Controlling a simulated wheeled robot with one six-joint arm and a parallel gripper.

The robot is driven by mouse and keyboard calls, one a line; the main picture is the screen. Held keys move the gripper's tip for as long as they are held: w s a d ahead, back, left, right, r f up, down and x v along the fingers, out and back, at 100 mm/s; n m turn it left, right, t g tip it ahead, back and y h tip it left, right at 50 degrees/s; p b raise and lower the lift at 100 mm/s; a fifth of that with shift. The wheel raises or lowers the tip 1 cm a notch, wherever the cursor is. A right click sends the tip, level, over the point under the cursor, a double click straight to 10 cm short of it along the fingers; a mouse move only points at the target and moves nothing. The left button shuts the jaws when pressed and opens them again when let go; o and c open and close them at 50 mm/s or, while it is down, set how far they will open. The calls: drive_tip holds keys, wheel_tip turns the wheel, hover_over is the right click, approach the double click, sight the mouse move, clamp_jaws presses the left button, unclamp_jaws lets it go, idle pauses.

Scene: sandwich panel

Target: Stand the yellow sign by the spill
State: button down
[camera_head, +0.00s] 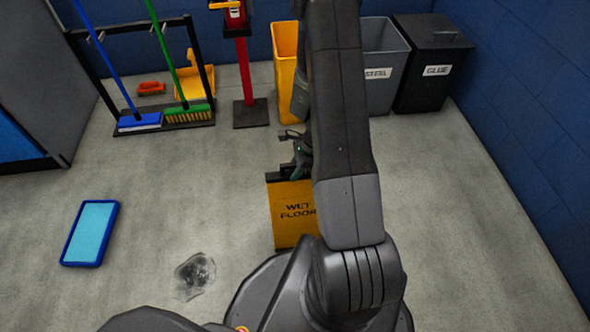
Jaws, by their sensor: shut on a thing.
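The yellow sign (284,225), marked "WET FLOOR", is upright near the middle of the view, its right part hidden behind my arm. My gripper (297,171) is at the sign's top edge and is shut on it. The fingertips are partly hidden. The spill (195,275) is a small, clear, shiny patch on the grey floor, to the left of the sign and nearer to me. I cannot tell whether the sign's lower edge touches the floor.
A blue-rimmed tray (69,246) lies left of the spill. A broom rack (193,120), red stand (250,114), yellow bin (284,75), grey bin (383,94) and black bin (427,92) line the back. The floor around the spill is clear.

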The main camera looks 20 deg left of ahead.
drive_tip(key=c, duration=1.1)
unclamp_jaws()
drive_tip(key=shift+f, duration=0.1)
drive_tip(key=p+v, duration=0.4)
drive_tip(key=v, duration=0.8)
drive_tip(key=shift+w, duration=0.1)
